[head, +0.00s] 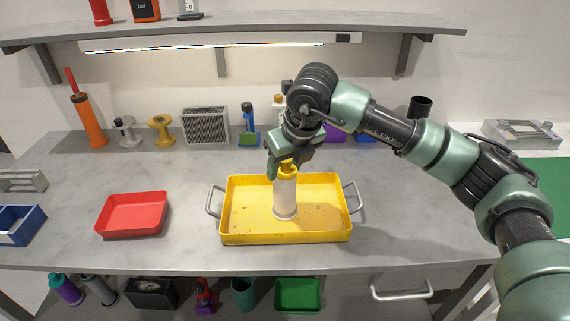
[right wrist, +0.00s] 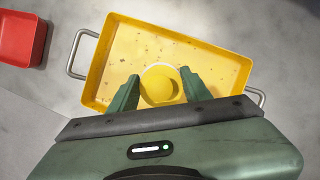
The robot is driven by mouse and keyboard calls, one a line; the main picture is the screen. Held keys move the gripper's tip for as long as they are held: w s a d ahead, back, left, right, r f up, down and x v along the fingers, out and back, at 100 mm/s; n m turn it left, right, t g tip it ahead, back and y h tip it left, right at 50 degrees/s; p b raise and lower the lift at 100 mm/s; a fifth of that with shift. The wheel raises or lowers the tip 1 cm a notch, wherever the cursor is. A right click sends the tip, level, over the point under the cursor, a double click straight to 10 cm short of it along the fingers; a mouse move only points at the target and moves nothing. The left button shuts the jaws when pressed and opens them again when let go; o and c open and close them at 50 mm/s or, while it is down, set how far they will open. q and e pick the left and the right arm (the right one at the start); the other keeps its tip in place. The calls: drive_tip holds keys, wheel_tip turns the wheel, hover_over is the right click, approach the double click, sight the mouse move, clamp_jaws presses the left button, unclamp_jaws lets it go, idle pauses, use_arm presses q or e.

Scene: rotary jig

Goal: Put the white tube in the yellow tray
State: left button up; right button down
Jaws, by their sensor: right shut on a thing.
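The white tube (head: 285,195) stands upright over the floor of the yellow tray (head: 250,236), with a yellow cap or knob on top. Its base looks to be at the tray floor, but I cannot tell whether it touches. My right gripper (head: 284,169) is shut on the tube's yellow top from above. In the right wrist view the tube (right wrist: 147,72) shows end-on as a yellow round top with a white rim, between the two green fingers (right wrist: 160,92). The tray (right wrist: 120,26) has a metal handle at each end. My left gripper is not in view.
A red tray (head: 133,234) lies left of the yellow tray, with a blue bin (head: 20,226) further left. An orange bottle-like tool (head: 88,121), spools and a grey speaker-like box (head: 205,125) stand along the back. The bench right of the yellow tray is clear.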

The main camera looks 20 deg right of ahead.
drive_tip(key=c, duration=1.1)
unclamp_jaws()
drive_tip(key=shift+f, duration=0.1)
drive_tip(key=o, duration=0.4)
drive_tip(key=shift+o, duration=0.2)
drive_tip(key=shift+r, duration=0.4)
drive_tip(key=b+v, duration=0.1)
drive_tip(key=v, duration=1)
drive_tip(key=shift+s+r, duration=0.3)
drive_tip(key=shift+s, duration=0.05)
